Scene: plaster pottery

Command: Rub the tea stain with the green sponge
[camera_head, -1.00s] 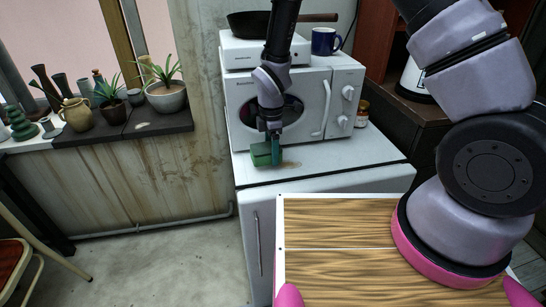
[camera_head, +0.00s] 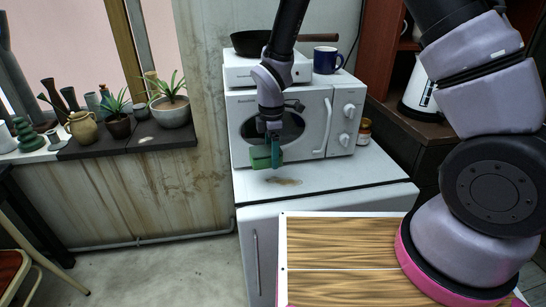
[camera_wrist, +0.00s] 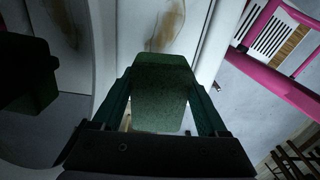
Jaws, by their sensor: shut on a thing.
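My gripper (camera_head: 272,150) is shut on the green sponge (camera_head: 260,159) in the head view, in front of the microwave. The sponge appears a little above the white top, but the exact gap is hard to tell. The tea stain (camera_head: 284,181) is a brown smear on the white top, just below and right of the sponge in the picture. In the wrist view the sponge (camera_wrist: 160,95) sits between both fingers, and the brown stain (camera_wrist: 168,24) shows beyond its far end, apart from it in the picture.
The white microwave (camera_head: 330,125) stands right behind the gripper, with a pan (camera_head: 250,42) and blue mug (camera_head: 327,60) above. A small jar (camera_head: 364,132) is at its right. The front of the white top (camera_head: 330,182) is clear. Potted plants (camera_head: 171,108) stand on the left sill.

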